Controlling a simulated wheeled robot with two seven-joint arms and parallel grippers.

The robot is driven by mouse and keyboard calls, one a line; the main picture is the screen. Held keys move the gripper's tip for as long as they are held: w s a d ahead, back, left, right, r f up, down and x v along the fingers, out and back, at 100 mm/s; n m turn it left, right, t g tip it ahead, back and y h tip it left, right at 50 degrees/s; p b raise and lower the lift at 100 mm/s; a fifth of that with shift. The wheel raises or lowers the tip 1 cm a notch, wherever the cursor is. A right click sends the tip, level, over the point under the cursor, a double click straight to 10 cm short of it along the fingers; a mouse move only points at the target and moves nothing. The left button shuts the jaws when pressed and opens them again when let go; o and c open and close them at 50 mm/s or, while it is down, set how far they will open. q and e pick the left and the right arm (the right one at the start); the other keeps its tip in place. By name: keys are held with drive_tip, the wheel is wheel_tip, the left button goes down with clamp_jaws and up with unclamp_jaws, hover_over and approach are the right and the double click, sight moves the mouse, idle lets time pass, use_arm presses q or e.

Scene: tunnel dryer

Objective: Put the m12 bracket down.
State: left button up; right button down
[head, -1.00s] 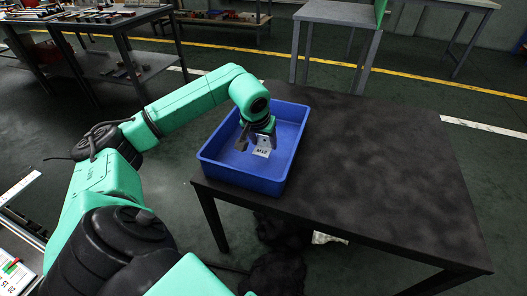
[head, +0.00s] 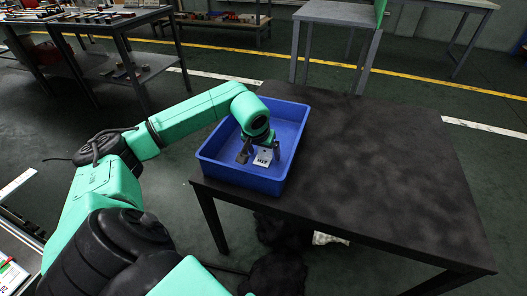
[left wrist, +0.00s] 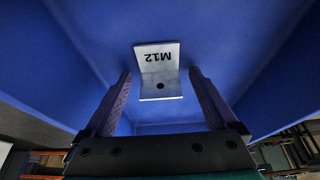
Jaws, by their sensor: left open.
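The m12 bracket (head: 263,158) is a small light-grey angled plate marked M12. It is inside the blue bin (head: 232,178) on the dark table. In the left wrist view the bracket (left wrist: 158,72) shows its M12 face and a flange with a dark hole. My left gripper (head: 260,156) reaches down into the bin. Its two fingers (left wrist: 160,88) are open, one on each side of the bracket, with gaps between them and the bracket. Whether the bracket touches the bin floor is hard to tell. My right gripper is not in view.
The blue bin stands at the left end of the black table (head: 385,180), its walls around my left gripper. The rest of the tabletop is clear. A grey table (head: 340,12) stands behind, and shelves with parts (head: 110,50) are at the back left.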

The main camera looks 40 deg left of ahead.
use_arm(q)
drive_tip(key=shift+r, duration=0.15)
drive_tip(key=p+v, duration=0.2)
drive_tip(key=v, duration=1)
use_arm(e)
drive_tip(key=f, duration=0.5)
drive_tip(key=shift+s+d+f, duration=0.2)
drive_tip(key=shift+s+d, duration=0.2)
use_arm(q)
drive_tip(key=shift+w, duration=0.1)
